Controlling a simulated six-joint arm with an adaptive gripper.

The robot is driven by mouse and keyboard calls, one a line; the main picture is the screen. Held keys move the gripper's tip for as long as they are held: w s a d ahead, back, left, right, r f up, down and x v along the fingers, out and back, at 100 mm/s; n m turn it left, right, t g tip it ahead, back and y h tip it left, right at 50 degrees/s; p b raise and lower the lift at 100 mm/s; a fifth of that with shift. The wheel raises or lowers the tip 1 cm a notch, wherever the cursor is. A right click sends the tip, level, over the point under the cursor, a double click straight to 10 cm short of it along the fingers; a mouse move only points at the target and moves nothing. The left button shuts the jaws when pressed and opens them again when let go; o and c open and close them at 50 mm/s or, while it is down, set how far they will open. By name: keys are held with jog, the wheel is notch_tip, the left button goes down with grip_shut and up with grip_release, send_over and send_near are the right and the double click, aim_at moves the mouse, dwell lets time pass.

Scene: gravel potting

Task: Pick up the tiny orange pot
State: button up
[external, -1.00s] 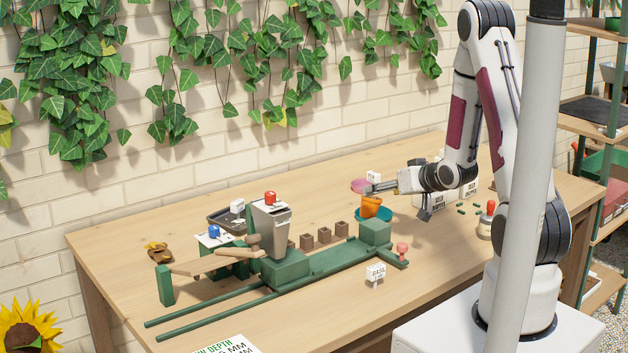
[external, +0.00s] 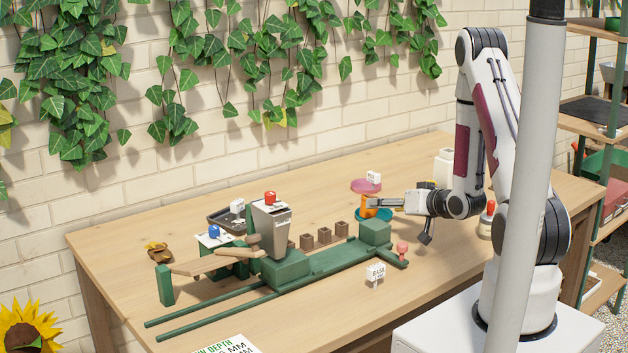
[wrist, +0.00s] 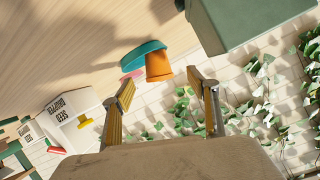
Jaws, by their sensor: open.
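The tiny orange pot (external: 366,209) stands at the teal saucer (external: 384,214), near the right end of the green rig. My gripper (external: 379,203) is stretched out sideways beside the pot, with its fingertips at the pot's right side and partly covering it. In the wrist view the orange pot (wrist: 159,68) shows just beyond the open fingers of my gripper (wrist: 160,82), about in line with the gap between them. The teal saucer (wrist: 140,55) sits against the pot there. Whether the fingers reach around the pot is hard to tell.
A pink saucer (external: 362,186) with a white tag (external: 374,178) lies behind the pot. A green block (external: 375,231) of the rig stands just in front. A white seed hopper (wrist: 75,118) shows at the left in the wrist view.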

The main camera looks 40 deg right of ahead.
aim_at(373, 198)
jog(key=shift+x, duration=1.25)
jog(key=shift+w, duration=0.15)
jog(key=shift+d+x, duration=0.15)
jog(key=shift+x, duration=1.1)
jog(key=shift+d+x, duration=0.15)
jog(key=shift+x, duration=1.05)
jog(key=shift+c, duration=0.3)
jog(key=c, duration=1.3)
jog(key=shift+r, duration=0.2)
jog(key=shift+r, duration=4.85)
